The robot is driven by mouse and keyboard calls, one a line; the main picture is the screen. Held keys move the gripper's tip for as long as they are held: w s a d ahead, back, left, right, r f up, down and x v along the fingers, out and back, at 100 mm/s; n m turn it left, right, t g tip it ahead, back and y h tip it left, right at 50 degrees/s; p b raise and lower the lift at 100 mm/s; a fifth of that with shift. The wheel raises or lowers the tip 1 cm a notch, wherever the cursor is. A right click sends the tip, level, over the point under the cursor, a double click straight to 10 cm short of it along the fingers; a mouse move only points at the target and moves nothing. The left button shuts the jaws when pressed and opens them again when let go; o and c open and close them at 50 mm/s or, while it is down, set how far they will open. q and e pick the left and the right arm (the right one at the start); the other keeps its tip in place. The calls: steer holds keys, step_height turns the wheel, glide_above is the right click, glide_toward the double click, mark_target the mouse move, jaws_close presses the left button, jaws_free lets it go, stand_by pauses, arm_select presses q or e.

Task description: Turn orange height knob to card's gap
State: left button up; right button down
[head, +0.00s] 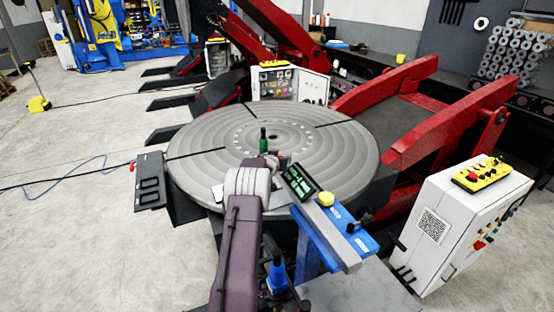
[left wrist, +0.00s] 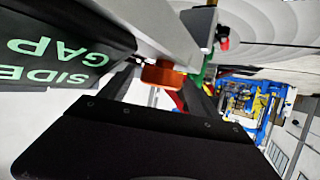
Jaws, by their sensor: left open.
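The orange knob (left wrist: 162,75) shows in the left wrist view, below a pale metal bar. My left gripper (left wrist: 168,92) is open, with its dark fingers near the knob; I cannot tell whether they touch it. The black card (left wrist: 60,50) is at the left of that view, its green words "SIDE" and "GAP" upside down; no gap value is readable. In the head view the card (head: 299,182) stands at the front edge of the round table, its text too small to read. My left gripper (head: 277,163) is beside it, partly hidden by my arm. The knob is not distinguishable there. My right gripper is out of view.
A white control cabinet (head: 440,228) stands farther right. Red frame arms (head: 450,125) lie behind it.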

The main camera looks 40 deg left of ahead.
arm_select(q)
steer(key=shift+s+d, duration=0.15)
steer(key=shift+s, duration=0.15)
steer(key=b+v, duration=0.3)
steer(key=v, duration=0.5)
steer(key=shift+r, duration=0.2)
